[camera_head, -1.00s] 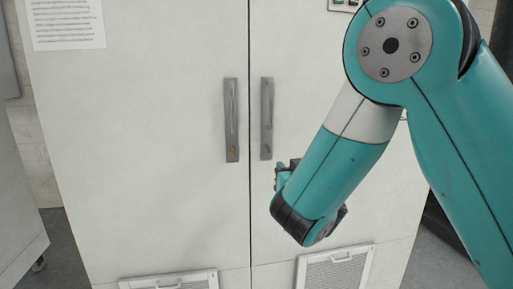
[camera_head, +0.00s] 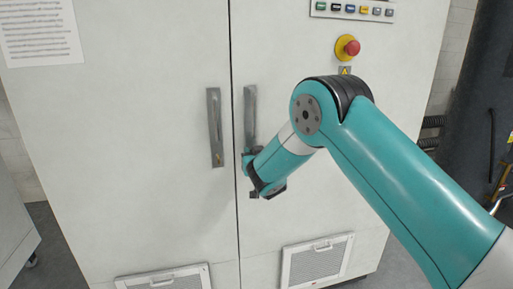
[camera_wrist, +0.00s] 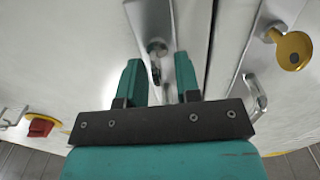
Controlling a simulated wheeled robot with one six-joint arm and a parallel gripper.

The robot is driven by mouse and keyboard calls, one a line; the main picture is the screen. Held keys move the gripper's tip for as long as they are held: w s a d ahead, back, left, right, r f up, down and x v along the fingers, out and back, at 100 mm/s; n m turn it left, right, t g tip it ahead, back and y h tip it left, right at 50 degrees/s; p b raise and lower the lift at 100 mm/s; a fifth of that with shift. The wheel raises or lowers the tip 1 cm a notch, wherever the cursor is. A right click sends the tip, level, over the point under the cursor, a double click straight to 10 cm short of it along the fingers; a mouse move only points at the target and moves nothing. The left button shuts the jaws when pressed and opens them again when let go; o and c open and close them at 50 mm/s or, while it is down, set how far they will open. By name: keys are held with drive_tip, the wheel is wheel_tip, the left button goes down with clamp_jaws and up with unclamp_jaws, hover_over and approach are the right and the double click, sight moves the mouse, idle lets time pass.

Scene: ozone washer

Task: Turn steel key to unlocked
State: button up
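The steel key (camera_wrist: 156,72) sits in the lock at the end of the right door's handle (camera_wrist: 150,22) in the wrist view. It is a small, dark grey shape seen nearly end-on, so its turn is hard to read. My gripper (camera_wrist: 158,62) is open, with one teal finger on each side of the key and visible gaps to it. In the head view my gripper (camera_head: 247,162) is at the lower end of the right handle (camera_head: 250,117) and hides the steel key.
A brass key (camera_wrist: 293,50) sits in the left door's lock, beside my gripper. The left handle (camera_head: 214,127) is close by. A red emergency button (camera_head: 348,46) and button panel (camera_head: 352,9) are above my arm. Vent grilles (camera_head: 317,262) are low on the doors.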

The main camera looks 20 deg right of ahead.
drive_tip(key=shift+w, duration=0.3)
clamp_jaws()
drive_tip(key=m+b, duration=0.6)
drive_tip(key=b, duration=0.3)
drive_tip(key=m+b, duration=0.6)
drive_tip(key=b, duration=0.4)
drive_tip(key=d+f+m+b, duration=0.1)
drive_tip(key=m+b, duration=0.5)
drive_tip(key=b, duration=0.3)
drive_tip(key=shift+d, duration=0.1)
